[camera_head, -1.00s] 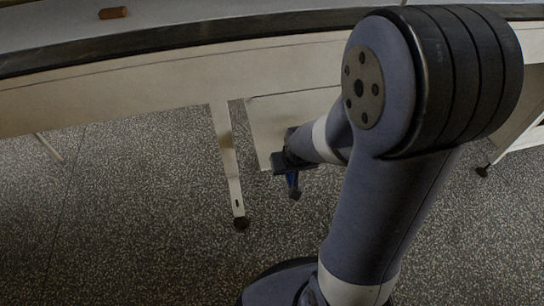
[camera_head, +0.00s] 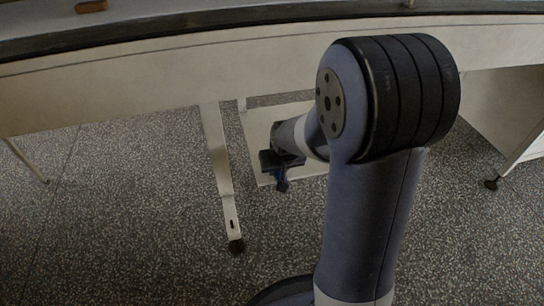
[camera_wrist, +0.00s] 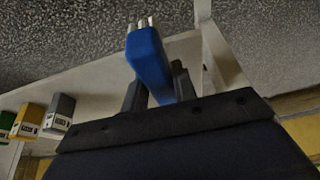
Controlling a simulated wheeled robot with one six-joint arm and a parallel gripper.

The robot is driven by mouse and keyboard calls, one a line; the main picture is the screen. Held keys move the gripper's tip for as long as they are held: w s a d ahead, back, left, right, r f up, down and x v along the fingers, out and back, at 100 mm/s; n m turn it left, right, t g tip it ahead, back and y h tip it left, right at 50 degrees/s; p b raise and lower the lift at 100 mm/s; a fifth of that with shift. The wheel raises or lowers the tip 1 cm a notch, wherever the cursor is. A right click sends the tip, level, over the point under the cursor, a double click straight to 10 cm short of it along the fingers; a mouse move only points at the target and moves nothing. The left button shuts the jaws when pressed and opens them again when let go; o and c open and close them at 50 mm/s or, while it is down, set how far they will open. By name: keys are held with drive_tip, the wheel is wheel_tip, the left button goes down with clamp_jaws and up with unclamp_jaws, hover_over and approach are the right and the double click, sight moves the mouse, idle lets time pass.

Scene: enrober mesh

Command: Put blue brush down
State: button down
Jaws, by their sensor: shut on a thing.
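My gripper (camera_head: 281,172) is shut on the blue brush. In the head view a small part of the blue brush (camera_head: 280,176) shows below the gripper, in front of a pale low panel under the conveyor. In the wrist view the blue brush (camera_wrist: 148,60) stands out from between the two dark fingers (camera_wrist: 157,88), with pale tips at its far end. Its lower part is hidden by the gripper body. A pale shelf surface (camera_wrist: 100,80) lies behind the brush.
In the head view a pale leg (camera_head: 219,170) stands beside my gripper. A reddish-brown block (camera_head: 91,6) lies on the top surface. Speckled floor is clear in front.

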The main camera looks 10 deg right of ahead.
drive_tip(key=w, duration=0.3)
drive_tip(key=shift+w, duration=0.4)
drive_tip(key=w+b, duration=0.1)
drive_tip(key=w, duration=0.2)
drive_tip(key=shift+w+f, duration=0.1)
drive_tip(key=shift+w, duration=0.3)
drive_tip(key=shift+s+f+b, duration=0.1)
drive_tip(key=shift+f+b, duration=0.5)
drive_tip(key=shift+f, duration=0.1)
drive_tip(key=shift+f, duration=0.1)
drive_tip(key=c, duration=1.1)
unclamp_jaws()
drive_tip(key=shift+c, duration=0.2)
drive_tip(key=shift+r, duration=0.3)
drive_tip(key=s+p, duration=0.1)
drive_tip(key=s, duration=0.3)
drive_tip(key=s+p, duration=0.1)
drive_tip(key=s, duration=0.3)
drive_tip(key=s+p, duration=0.1)
drive_tip(key=s, duration=0.3)
drive_tip(key=shift+s+r, duration=0.3)
drive_tip(key=shift+r, duration=0.1)
